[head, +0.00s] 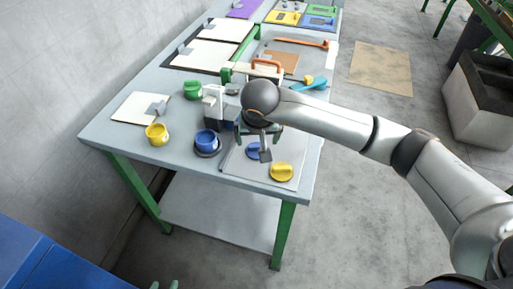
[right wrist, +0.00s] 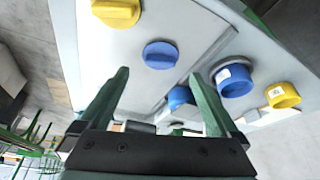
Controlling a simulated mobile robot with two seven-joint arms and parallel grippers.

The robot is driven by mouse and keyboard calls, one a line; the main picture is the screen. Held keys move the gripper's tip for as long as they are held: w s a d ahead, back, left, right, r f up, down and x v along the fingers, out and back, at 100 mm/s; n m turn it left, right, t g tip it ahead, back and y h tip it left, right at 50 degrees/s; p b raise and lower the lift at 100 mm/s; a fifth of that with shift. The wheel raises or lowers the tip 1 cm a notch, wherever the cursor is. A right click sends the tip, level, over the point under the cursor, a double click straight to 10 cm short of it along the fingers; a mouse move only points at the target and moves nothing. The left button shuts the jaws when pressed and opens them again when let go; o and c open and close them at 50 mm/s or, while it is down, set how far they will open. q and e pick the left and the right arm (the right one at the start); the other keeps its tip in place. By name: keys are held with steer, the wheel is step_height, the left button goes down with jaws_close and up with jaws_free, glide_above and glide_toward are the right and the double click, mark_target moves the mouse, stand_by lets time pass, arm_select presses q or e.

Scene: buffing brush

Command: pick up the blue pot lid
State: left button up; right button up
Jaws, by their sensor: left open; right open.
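The blue pot lid (head: 253,151) is a flat round disc with a raised grip, lying on a white board on the table near its front edge. It is partly hidden by my right arm in the head view and shows clearly in the right wrist view (right wrist: 160,55). My right gripper (head: 258,133) is above the board, close to the lid. In the right wrist view, its green fingers (right wrist: 160,77) are apart and empty, with the lid just beyond their tips. My left gripper (head: 165,285) shows only its green fingertips at the bottom edge, away from the table.
A yellow lid (head: 282,172) lies on the same board (head: 240,167). A blue pot (head: 206,140) and a yellow pot (head: 157,134) stand to the left. A green pot (head: 192,90) and a white-grey device (head: 214,108) stand behind. The wall runs along the left.

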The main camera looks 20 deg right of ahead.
mark_target(257, 146)
steer(key=shift+w+p+x, duration=0.1)
steer(key=shift+p+x, duration=0.15)
steer(key=shift+x, duration=1.25)
steer(key=shift+w+p+x, duration=0.15)
steer(key=shift+p+x, duration=0.1)
steer(key=shift+x, duration=1.25)
steer(key=shift+r, duration=0.1)
steer(key=shift+c, duration=0.3)
steer(key=c, duration=1.4)
